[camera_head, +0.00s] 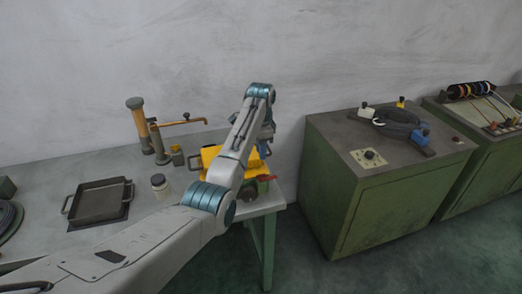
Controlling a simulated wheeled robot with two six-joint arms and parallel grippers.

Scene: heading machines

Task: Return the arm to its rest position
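My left arm (233,150) reaches in from the lower left, bends at the elbow and rises over the right end of the grey table (60,165). Its wrist bends at the top, and my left gripper (264,147) hangs down behind the forearm. The fingers are mostly hidden, so I cannot tell whether they are open or hold anything. A yellow object (209,154) on the table shows behind the arm, partly covered by it. I cannot tell whether the gripper touches it. My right gripper is not in view.
A dark square tray (98,203), a small jar (160,186) and an orange-topped post (138,121) with an orange-handled tool (176,122) stand on the table. Green cabinets (390,205) stand to the right across a floor gap. A wall is behind.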

